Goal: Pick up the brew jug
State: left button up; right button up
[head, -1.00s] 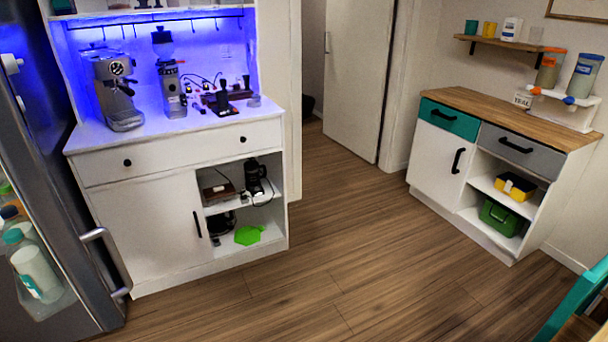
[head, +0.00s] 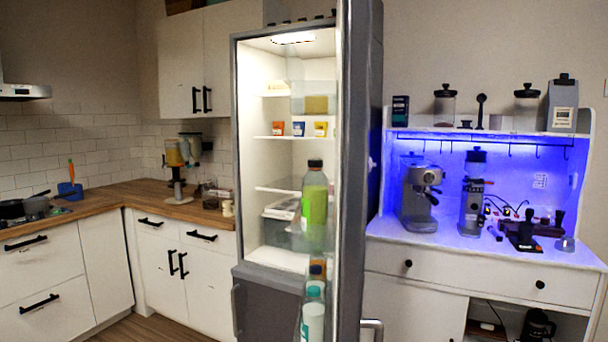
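I cannot pick out the brew jug for certain. A dark jug-like item (head: 537,325) stands in the open shelf of the white espresso cabinet (head: 470,268), cut off by the bottom edge of the head view. Small dark glass-like vessels (head: 210,190) stand on the wooden counter to the left of the fridge, too small to identify. Neither of my grippers is in view.
The lit fridge (head: 262,150) stands open; its door (head: 358,170) with bottles juts toward me, beside the cabinet. An espresso machine (head: 418,195) and a grinder (head: 472,195) stand on the cabinet top. A wooden counter (head: 110,200) with a dispenser (head: 178,165) lies left.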

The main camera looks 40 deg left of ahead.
aim_at(210, 185)
jog(key=i+l+u, duration=0.1)
jog(key=u, duration=0.3)
jog(key=l+u, duration=0.4)
jog(key=i+l+u, duration=0.1)
jog(key=u, duration=0.25)
jog(key=l+u, duration=0.25)
jog(key=u, duration=0.15)
jog(key=l, duration=0.35)
jog(key=i+j+u, duration=0.25)
jog(key=u, duration=0.15)
jog(key=i+j+u, duration=0.35)
jog(key=i+u, duration=0.4)
jog(key=i+j+u, duration=0.1)
jog(key=i+u, duration=0.15)
jog(key=u, duration=0.15)
jog(key=i+z, duration=0.15)
jog(key=i, duration=0.25)
jog(key=i+j+z, duration=0.15)
jog(key=i, duration=0.3)
jog(key=i+j+z, duration=0.15)
jog(key=i, duration=0.25)
